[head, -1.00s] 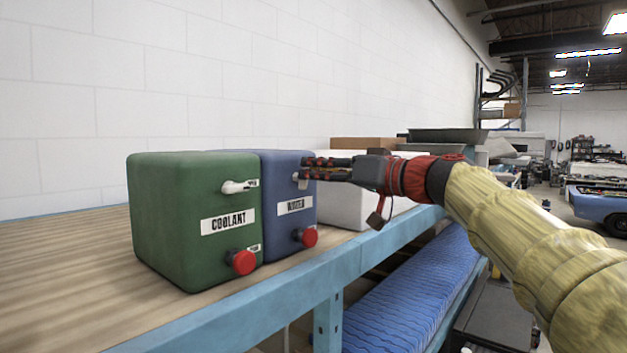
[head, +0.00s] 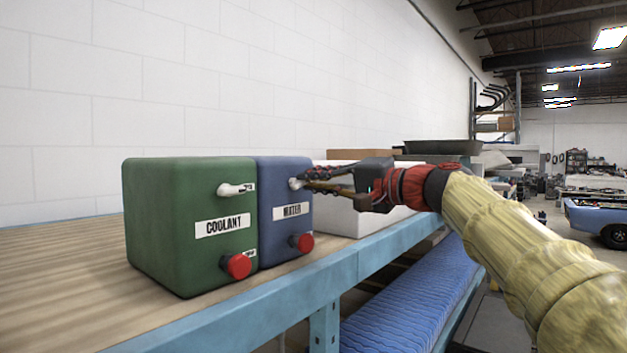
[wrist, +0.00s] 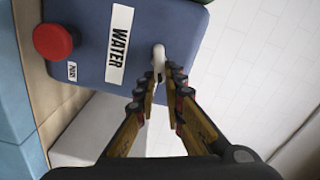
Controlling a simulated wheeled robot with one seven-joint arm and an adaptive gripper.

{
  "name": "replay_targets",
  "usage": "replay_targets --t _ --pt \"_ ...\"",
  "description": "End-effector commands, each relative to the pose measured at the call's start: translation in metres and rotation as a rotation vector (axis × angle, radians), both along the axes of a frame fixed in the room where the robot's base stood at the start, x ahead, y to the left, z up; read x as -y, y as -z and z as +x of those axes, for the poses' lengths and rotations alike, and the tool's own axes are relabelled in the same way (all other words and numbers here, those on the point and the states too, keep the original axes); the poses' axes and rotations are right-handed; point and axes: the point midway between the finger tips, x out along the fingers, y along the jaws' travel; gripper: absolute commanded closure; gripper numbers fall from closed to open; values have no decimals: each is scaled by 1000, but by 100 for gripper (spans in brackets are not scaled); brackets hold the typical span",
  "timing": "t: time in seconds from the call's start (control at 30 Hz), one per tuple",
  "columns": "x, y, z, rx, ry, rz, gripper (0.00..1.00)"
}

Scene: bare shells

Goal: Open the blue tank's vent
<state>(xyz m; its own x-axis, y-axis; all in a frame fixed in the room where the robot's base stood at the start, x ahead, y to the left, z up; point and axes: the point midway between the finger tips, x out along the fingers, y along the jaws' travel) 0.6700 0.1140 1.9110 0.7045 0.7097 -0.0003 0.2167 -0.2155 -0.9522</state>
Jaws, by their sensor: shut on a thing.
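The blue tank (head: 272,235) labelled WATER stands on the wooden bench, right of a green tank (head: 165,225) labelled COOLANT. The blue tank also fills the top of the wrist view (wrist: 95,40). A small white vent lever (wrist: 158,58) sticks out of its upper front. My gripper (head: 304,182) is at this lever, with its two fingers shut on it; in the wrist view the fingertips (wrist: 163,78) flank it and partly hide it. A red knob (head: 302,242) sits low on the blue tank's front.
The green tank has its own white lever (head: 237,189) and red knob (head: 237,266). A white box (head: 345,215) stands just right of the blue tank, under my gripper. The bench's blue front edge (head: 230,314) runs below the tanks, and a white wall rises behind.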

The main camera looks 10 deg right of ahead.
Motion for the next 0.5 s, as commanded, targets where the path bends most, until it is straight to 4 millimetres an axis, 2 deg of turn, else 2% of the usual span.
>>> replay_targets --t 0.5 --pt "1 6 1 -206 1 204 100"
